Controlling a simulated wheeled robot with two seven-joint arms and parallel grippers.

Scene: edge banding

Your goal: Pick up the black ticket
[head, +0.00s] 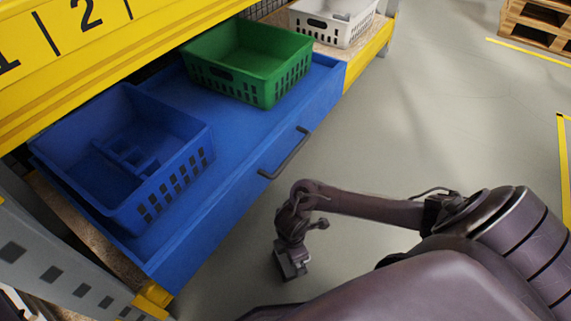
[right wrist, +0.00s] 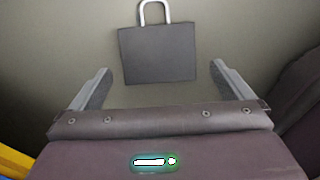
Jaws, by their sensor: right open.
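The black ticket (right wrist: 157,53) shows in the right wrist view as a flat dark square with a pale loop at its top. It lies ahead of my right gripper (right wrist: 160,75), whose two fingers are spread wide. The ticket appears between and beyond the fingertips, with a gap on each side, and neither finger grips it. In the head view my right gripper (head: 291,263) hangs low over the floor, right of the blue drawer. I cannot make out the ticket in the head view. My left gripper is not in view.
A blue drawer (head: 235,120) with a dark handle (head: 285,154) is pulled out of the yellow shelf. It holds a blue basket (head: 180,180) and a green basket (head: 262,65). A white basket (head: 335,25) stands farther back. Open grey floor lies right; a pallet (head: 540,20) is far off.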

